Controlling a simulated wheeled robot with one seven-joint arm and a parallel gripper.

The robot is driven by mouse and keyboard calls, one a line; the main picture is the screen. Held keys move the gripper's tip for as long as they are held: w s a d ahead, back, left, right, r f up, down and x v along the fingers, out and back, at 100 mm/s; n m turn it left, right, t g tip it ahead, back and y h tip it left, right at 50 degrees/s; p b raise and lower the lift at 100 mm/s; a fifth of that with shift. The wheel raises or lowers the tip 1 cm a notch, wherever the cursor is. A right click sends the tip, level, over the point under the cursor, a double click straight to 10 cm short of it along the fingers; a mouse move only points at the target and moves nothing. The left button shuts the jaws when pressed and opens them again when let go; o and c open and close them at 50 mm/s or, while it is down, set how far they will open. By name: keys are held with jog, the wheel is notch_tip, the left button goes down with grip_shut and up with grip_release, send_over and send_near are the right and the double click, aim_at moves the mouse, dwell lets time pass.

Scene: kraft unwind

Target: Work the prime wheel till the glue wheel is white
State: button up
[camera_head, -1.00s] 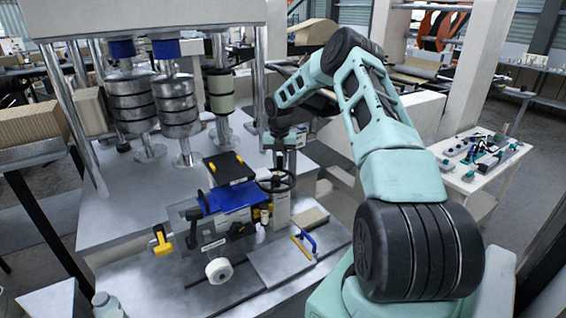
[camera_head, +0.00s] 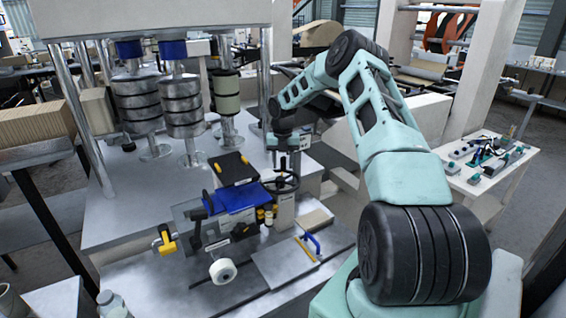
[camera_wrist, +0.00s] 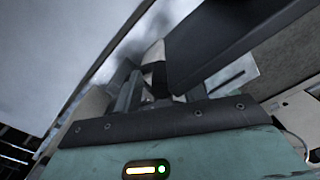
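The black handwheel (camera_head: 281,181), which looks like the prime wheel, stands on a light post on the machine's right side. In the wrist view, dark finger parts (camera_wrist: 150,85) show close up beside a large dark blurred shape. The finger gap is not clear.
A blue block and black box (camera_head: 231,168) with yellow knobs stand left of the handwheel. A yellow clamp (camera_head: 166,240) is at the left, and a blue-handled tool (camera_head: 309,245) lies on the front plate. Metal columns with stacked rollers (camera_head: 182,105) rise behind. A side table (camera_head: 490,180) is at right.

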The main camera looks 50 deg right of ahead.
notch_tip(320, 180, up, 17)
jog(key=b, duration=0.5)
jog(key=shift+r, duration=0.2)
dwell(0.3)
jog(key=w+a+f+m+b, duration=0.1)
jog(key=w+a+m+b, duration=0.1)
jog(key=a, duration=1.6)
jog(key=s+a+f+m+b, duration=0.1)
jog(key=s+a+f+m, duration=0.2)
jog(key=a, duration=0.9)
jog(key=s+a+m+b, duration=0.15)
jog(key=s+a, duration=0.35)
jog(key=a, duration=0.6)
jog(key=s+a+f+m+b, duration=0.1)
jog(key=s+a+f+m, duration=0.2)
jog(key=s, duration=0.6)
jog(key=s+a+f+m+b, duration=0.1)
jog(key=s+a+f+m, duration=0.2)
jog(key=s, duration=0.7)
jog(key=s+a+f+m+b, duration=0.1)
jog(key=s+a+f+m, duration=0.2)
jog(key=s, duration=0.7)
jog(key=a+m, duration=0.2)
jog(key=m, duration=0.1)
jog(key=shift+f+y, duration=0.15)
jog(key=shift+y, duration=0.15)
